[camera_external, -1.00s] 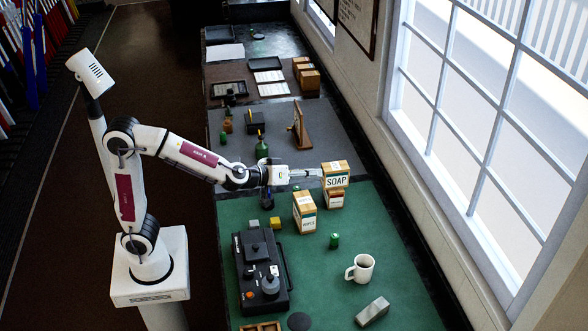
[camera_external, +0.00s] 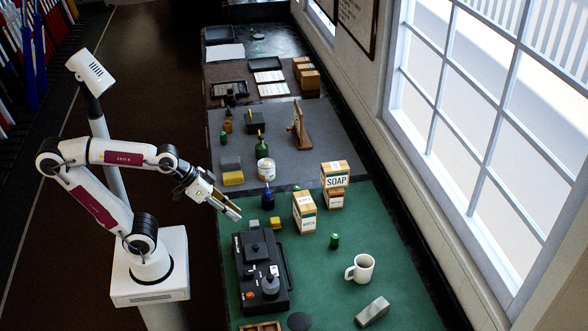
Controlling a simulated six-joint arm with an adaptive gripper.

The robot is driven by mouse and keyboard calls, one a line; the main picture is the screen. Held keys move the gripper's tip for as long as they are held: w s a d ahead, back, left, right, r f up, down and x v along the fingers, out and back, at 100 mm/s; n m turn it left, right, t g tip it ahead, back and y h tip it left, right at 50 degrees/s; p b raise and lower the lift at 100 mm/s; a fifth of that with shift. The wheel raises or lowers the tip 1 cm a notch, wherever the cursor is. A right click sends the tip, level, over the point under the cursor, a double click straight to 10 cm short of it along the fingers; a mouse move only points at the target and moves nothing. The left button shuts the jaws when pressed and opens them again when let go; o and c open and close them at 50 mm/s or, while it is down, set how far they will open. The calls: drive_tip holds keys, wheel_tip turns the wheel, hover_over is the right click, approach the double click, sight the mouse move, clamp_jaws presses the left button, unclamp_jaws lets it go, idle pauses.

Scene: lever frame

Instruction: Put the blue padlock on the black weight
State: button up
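My gripper (camera_external: 232,212) points down to the right beside the left edge of the green mat, above and left of the black machine. Its fingers look close together, but the view is too small to tell whether they are shut or hold anything. I cannot clearly make out a blue padlock; a small dark blue bottle-like thing (camera_external: 267,197) stands at the back of the green mat. I cannot identify the black weight for certain; a flat dark round disc (camera_external: 299,321) lies at the front edge of the view.
A black machine (camera_external: 262,280) with knobs fills the left of the green mat (camera_external: 335,285). Cartons, including a SOAP box (camera_external: 336,180), stand to the right. A white mug (camera_external: 361,268), a grey block (camera_external: 372,312) and a green canister (camera_external: 334,241) stand apart, with free mat between.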

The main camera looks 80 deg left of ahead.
drive_tip(key=s+a+f+g+y, duration=0.2)
drive_tip(key=s+a+f, duration=0.2)
drive_tip(key=s, duration=0.5)
drive_tip(key=shift+s+a+g, duration=0.2)
drive_tip(key=shift+a+g, duration=0.1)
drive_tip(key=shift+a, duration=0.1)
drive_tip(key=shift+f, duration=0.1)
idle(0.5)
